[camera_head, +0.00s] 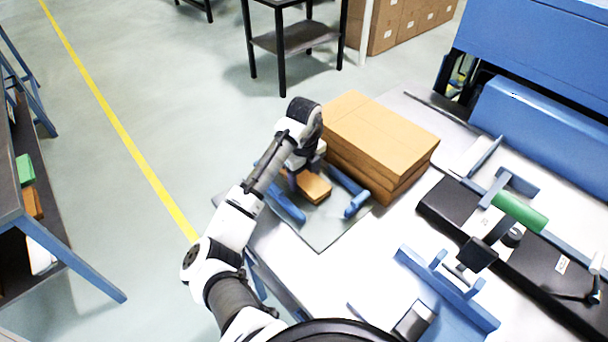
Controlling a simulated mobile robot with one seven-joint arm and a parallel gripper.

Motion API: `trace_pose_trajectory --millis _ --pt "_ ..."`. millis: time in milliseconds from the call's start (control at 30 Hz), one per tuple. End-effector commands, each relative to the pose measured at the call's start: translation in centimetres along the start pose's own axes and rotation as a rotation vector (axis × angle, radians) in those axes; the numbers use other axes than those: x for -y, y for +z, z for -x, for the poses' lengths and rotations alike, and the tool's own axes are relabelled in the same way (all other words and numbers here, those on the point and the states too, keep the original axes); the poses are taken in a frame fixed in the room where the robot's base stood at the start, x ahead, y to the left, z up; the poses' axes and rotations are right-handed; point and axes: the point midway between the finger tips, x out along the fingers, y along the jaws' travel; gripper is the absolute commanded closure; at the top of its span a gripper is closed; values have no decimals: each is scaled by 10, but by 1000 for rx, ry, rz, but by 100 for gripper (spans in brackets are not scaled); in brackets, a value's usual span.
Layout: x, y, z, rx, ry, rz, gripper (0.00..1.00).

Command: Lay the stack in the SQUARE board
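A small brown block (315,188), possibly the stack, lies between two blue rails (285,205) on a grey sheet or board (322,235) near the table's left corner. The second blue rail (347,182) is to its right. My gripper (298,180) points down over the block's left end. Its fingers are mostly hidden by the wrist, and I cannot tell whether they touch the block. I see no lettering that marks a square board.
A large pile of brown cardboard (385,135) stands directly behind and right of the rails. A black bed (530,260) with a green roll (520,212) and a blue bracket (445,290) occupy the right side. Bare white table lies in the front middle (365,265).

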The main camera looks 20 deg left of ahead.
Motion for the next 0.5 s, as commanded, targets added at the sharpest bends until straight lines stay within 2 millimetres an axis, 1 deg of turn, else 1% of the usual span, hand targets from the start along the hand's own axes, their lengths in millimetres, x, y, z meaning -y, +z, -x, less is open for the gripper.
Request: trace_pose_trajectory --millis 33,100,367,500 --pt "0 0 0 0 0 0 33" --pt "0 0 0 0 0 0 24" --pt "0 0 1 0 0 0 24" --pt "0 1 8 2 0 1 24"
